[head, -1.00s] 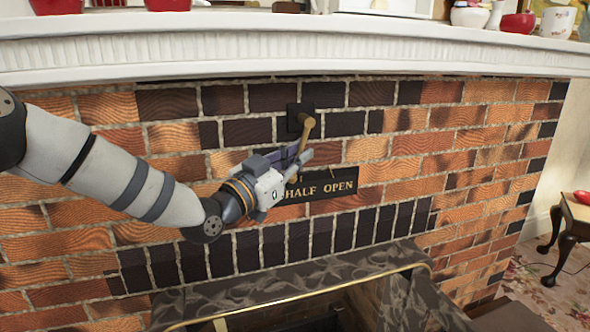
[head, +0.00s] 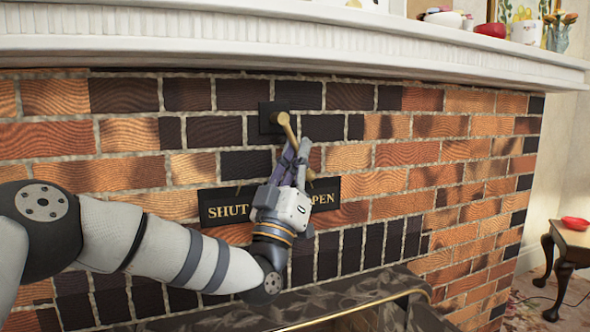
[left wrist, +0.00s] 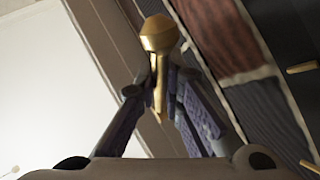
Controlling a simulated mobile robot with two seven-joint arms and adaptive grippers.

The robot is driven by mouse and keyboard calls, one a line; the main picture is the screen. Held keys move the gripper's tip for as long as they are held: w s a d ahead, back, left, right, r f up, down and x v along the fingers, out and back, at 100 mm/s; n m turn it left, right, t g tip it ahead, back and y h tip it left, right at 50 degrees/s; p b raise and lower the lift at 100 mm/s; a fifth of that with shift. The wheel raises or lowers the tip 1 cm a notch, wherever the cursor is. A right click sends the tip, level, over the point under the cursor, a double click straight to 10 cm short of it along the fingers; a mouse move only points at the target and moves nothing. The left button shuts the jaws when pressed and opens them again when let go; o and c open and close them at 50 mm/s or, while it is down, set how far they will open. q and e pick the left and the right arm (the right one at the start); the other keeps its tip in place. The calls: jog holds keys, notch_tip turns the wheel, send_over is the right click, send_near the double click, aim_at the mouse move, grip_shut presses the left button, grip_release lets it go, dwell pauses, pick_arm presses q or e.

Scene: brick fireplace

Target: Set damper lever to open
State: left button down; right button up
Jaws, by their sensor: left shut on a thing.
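The brass damper lever (head: 286,127) comes out of a black wall plate (head: 266,118) and slants down to the right. My left gripper (head: 295,150) reaches up from below, with its fingers shut on the lever. In the left wrist view the lever (left wrist: 158,38) shows between the two finger pads. A black sign (head: 213,195) sits below the lever. "SHUT" shows at its left and "PEN" at its right; my left gripper covers the middle lettering. My right gripper is not in view.
A white mantel (head: 180,45) overhangs the brick wall (head: 420,150) above the lever. A dark stone surround with a gold trim (head: 365,310) lies below. A small table (head: 568,245) with a red dish stands at the far right.

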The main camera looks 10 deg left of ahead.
pick_arm(q)
jog(key=shift+w+d+n+t+y+b, duration=0.15)
jog(key=shift+n+t+y+b, duration=0.15)
jog(key=shift+n+y, duration=0.15)
jog(key=shift+r, duration=0.15)
jog(key=c, duration=1.7)
grip_release()
